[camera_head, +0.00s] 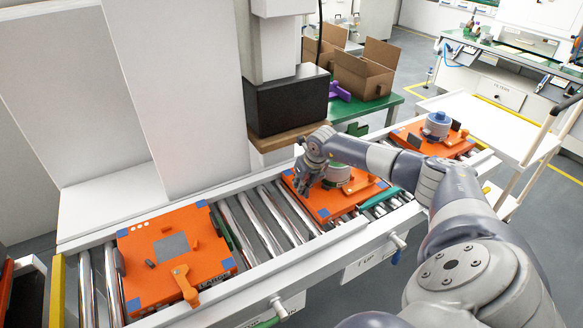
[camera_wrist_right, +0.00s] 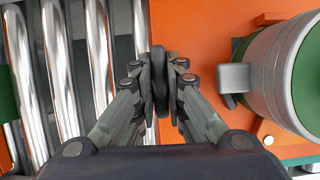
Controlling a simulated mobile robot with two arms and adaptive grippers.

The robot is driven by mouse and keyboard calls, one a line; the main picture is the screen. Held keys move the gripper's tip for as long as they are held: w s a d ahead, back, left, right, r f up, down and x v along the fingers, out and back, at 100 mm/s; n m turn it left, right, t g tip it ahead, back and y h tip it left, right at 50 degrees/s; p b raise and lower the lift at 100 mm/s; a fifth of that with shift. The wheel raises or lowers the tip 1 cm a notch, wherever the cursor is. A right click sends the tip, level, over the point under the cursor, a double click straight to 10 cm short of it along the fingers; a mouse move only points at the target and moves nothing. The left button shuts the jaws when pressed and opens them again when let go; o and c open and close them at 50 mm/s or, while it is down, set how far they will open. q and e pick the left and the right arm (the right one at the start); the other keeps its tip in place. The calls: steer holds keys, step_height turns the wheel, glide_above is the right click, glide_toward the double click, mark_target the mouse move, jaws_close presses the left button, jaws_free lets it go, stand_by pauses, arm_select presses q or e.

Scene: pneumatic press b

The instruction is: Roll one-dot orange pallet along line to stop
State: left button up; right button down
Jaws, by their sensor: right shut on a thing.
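An orange pallet (camera_head: 318,207) with blue corners sits on the roller line in the middle of the head view. It carries a round grey part with a green top (camera_head: 337,174). My right gripper (camera_head: 305,185) reaches down to this pallet's left edge. In the right wrist view it is shut on a dark upright handle (camera_wrist_right: 160,85) beside the orange plate (camera_wrist_right: 215,60). The arm and gripper hide part of the pallet, and I cannot read its dots. My left gripper is not in view.
Another orange pallet (camera_head: 205,248) with white dots, a grey square and an orange clamp lies on the left. A third pallet (camera_head: 458,147) with a blue-topped part (camera_head: 437,124) is at the right. Bare rollers (camera_head: 254,222) separate the left and middle pallets. A white press column stands behind.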

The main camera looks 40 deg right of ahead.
mark_target(330, 174)
steer(key=shift+s+d+f+b, duration=0.1)
steer(key=shift+s+d+b, duration=0.2)
steer(key=shift+d, duration=0.55)
steer(key=shift+s+d+b, duration=0.2)
steer(key=shift+d+b, duration=0.25)
steer(key=shift+d, duration=0.45)
steer(key=shift+s+d+f+b, duration=0.1)
steer(key=shift+s+d+b, duration=0.2)
steer(key=shift+d, duration=0.55)
steer(key=shift+s+d+b, duration=0.2)
steer(key=shift+d+b, duration=0.3)
steer(key=shift+d, duration=0.4)
steer(key=shift+s+d+b, duration=0.2)
steer(key=shift+d+b, duration=0.25)
steer(key=shift+d, duration=0.4)
steer(key=shift+s+d+b, duration=0.2)
steer(key=shift+d+b, duration=0.3)
steer(key=shift+d, duration=0.55)
